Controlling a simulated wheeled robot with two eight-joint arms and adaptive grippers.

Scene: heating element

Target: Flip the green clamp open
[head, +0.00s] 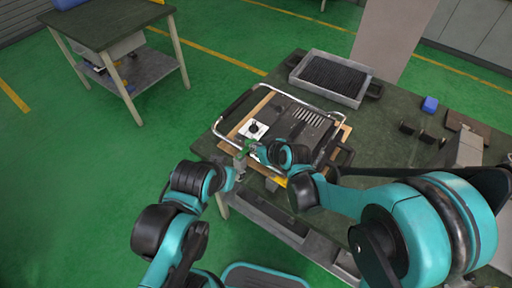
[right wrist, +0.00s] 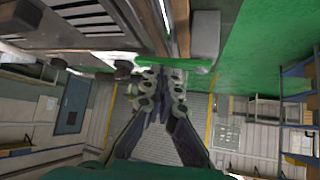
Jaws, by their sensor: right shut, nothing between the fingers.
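The green clamp (head: 249,145) sits at the front left edge of the heating element fixture (head: 300,126), small and partly hidden by my grippers. In the right wrist view a green bar that looks like the clamp (right wrist: 180,62) runs across, just beyond my fingertips. My right gripper (head: 260,151) is beside the clamp. In the right wrist view its fingers (right wrist: 158,98) are together with nothing between them; I cannot tell whether they touch the clamp. My left gripper (head: 239,164) is low at the fixture's front left corner, close to the clamp; its fingers are too small to read.
The fixture lies on a dark workbench (head: 388,157), with a metal tube frame around it. A grey tray of dark parts (head: 333,79) stands behind it. Open green floor (head: 110,175) lies to the left.

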